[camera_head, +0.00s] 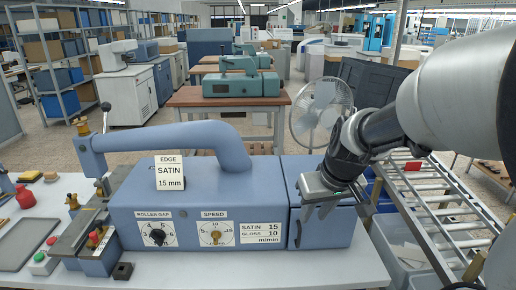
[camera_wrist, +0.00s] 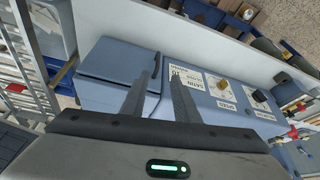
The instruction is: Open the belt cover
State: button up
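The blue foil stamping machine (camera_head: 205,195) stands on a white table. The belt cover appears to be the separate blue box section (camera_head: 328,232) at its right end, with a dark upright handle (camera_head: 298,232) near its left front edge. The cover looks closed. In the wrist view the cover (camera_wrist: 112,65) is at left and the machine's labelled panel (camera_wrist: 215,90) at right. My gripper (camera_head: 335,212) is above and in front of the cover's upper part. Its two fingers (camera_wrist: 158,78) are apart with nothing between them. Contact with the cover cannot be told.
The machine's front carries a roller gap knob (camera_head: 157,236) and a speed knob (camera_head: 216,237). A metal roller rack (camera_head: 420,205) stands to the right, with a standing fan (camera_head: 322,108) behind. The table front (camera_head: 345,268) below the cover is clear.

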aim_at(300, 237)
jog(key=x, duration=0.6)
jog(key=b+x, duration=0.1)
jog(key=x, duration=1.1)
jog(key=shift+w+d, duration=0.15)
jog(key=shift+w, duration=0.35)
grip_shut()
